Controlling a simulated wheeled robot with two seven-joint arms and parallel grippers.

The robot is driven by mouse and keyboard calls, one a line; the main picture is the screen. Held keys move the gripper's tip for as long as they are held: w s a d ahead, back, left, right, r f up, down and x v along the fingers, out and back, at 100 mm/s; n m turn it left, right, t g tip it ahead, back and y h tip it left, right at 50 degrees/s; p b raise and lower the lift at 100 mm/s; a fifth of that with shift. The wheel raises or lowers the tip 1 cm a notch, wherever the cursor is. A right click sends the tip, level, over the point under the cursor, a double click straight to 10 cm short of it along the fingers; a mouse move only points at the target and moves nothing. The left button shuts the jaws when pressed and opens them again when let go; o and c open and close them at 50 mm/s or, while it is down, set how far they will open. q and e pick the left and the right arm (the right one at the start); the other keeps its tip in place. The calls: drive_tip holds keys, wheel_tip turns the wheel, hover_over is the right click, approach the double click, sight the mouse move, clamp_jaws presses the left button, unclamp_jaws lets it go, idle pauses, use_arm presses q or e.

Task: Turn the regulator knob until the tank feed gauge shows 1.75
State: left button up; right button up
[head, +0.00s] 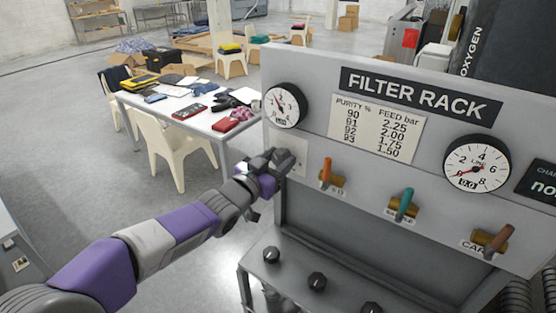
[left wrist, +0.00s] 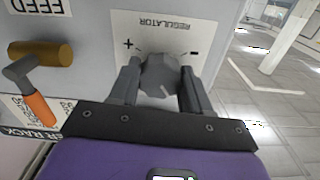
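The grey regulator knob (left wrist: 160,75) sits on a white plate marked REGULATOR, with plus and minus signs, upside down in the left wrist view. My left gripper (left wrist: 160,88) has one finger on each side of the knob and appears closed on it. In the head view my left gripper (head: 278,165) is at the panel's left end and hides the knob. A round white gauge (head: 285,105) is just above it; its needle points up and left, and its small readout is too small to read. My right gripper is not in view.
The FILTER RACK panel carries a purity and feed chart (head: 377,128), orange (head: 326,172), teal (head: 405,202) and brown (head: 496,240) valve handles, and a second gauge (head: 477,165). Black knobs (head: 317,281) stand on the lower shelf. A cluttered table (head: 215,117) is behind.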

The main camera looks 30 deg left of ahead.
use_arm(q)
drive_tip(key=c, duration=0.5)
drive_tip(key=shift+f+m+b, duration=0.15)
drive_tip(key=shift+m+b, duration=0.55)
drive_tip(key=shift+b, duration=0.4)
drive_tip(key=shift+c, duration=0.2)
drive_tip(key=shift+m, duration=0.3)
drive_tip(key=o, duration=1.1)
drive_tip(key=shift+c, duration=0.2)
drive_tip(key=s, duration=0.7)
drive_tip(key=shift+s+a, duration=0.25)
drive_tip(key=shift+a, duration=0.05)
